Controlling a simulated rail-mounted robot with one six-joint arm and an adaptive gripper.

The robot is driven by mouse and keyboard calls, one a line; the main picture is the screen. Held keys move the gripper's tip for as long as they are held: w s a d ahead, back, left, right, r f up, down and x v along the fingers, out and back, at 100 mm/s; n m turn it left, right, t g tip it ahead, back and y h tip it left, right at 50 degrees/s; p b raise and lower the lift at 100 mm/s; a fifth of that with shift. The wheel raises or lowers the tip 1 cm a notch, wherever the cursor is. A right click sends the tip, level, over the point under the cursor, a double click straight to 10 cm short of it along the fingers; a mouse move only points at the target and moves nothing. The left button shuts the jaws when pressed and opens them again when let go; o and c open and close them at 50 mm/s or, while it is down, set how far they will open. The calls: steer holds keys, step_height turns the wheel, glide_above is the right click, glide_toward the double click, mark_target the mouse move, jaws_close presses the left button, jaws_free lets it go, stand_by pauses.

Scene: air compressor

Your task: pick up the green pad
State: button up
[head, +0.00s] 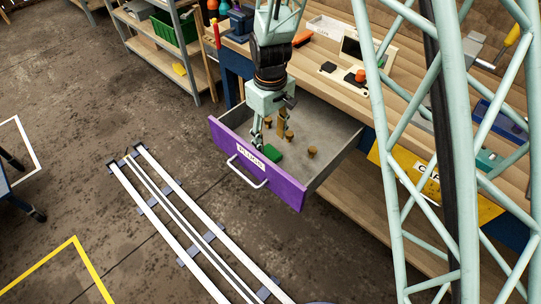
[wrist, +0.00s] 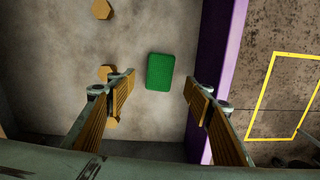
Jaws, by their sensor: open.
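The green pad (head: 271,153) lies flat on the grey floor of the open purple-fronted drawer (head: 232,147), close to the drawer front. In the wrist view the green pad (wrist: 160,72) shows whole, a small rounded rectangle a little beyond and between my fingertips. My gripper (head: 262,140) points down into the drawer beside the pad, to its left in the head view. In the wrist view my gripper (wrist: 158,82) is open with nothing between its fingers. I cannot tell its exact height above the drawer floor.
Several brown knobs (head: 312,152) stand in the drawer; one (wrist: 102,9) is above the left finger in the wrist view, another partly behind that finger. The purple front wall (wrist: 222,60) is close to the right finger. The workbench (head: 350,95) is above the drawer.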

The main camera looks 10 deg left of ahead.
mark_target(271, 152)
steer(key=shift+f, duration=0.65)
steer(key=shift+f, duration=0.1)
steer(key=shift+f+b, duration=0.85)
steer(key=shift+f, duration=1.65)
steer(key=c, duration=0.9)
